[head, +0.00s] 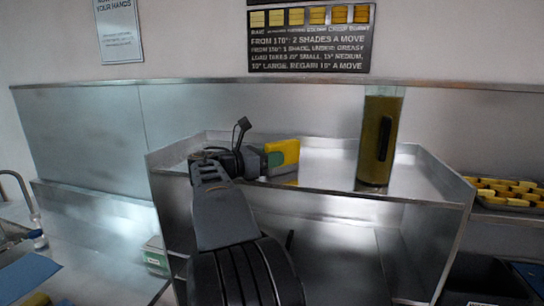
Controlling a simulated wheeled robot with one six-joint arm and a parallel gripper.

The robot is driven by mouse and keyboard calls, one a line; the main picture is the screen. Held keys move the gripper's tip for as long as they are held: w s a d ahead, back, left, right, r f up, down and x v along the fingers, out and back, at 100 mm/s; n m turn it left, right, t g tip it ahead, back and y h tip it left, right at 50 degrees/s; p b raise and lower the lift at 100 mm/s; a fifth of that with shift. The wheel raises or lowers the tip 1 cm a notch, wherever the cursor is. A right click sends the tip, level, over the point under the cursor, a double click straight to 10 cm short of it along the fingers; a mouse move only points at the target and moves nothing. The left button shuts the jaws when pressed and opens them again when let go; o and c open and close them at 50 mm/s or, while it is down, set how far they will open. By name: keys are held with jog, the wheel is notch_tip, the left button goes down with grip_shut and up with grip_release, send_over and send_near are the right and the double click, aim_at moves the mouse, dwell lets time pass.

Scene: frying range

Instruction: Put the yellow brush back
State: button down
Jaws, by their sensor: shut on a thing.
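The yellow brush (285,153) shows as a yellow block at the end of my arm, just above the raised steel shelf. My gripper (262,162) is shut on it from the left, and a small green patch shows where they meet. The arm and gripper hide the brush's left part. I cannot tell whether its underside touches the shelf.
A tall container of dark yellow liquid (377,140) stands on the steel shelf (330,172) to the right. A tray of yellow pieces (508,193) is at far right. A sink tap (22,190) is at far left. Shelf between brush and container is clear.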

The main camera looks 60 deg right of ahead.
jog(key=shift+f, duration=0.1)
jog(key=c, duration=0.8)
grip_release()
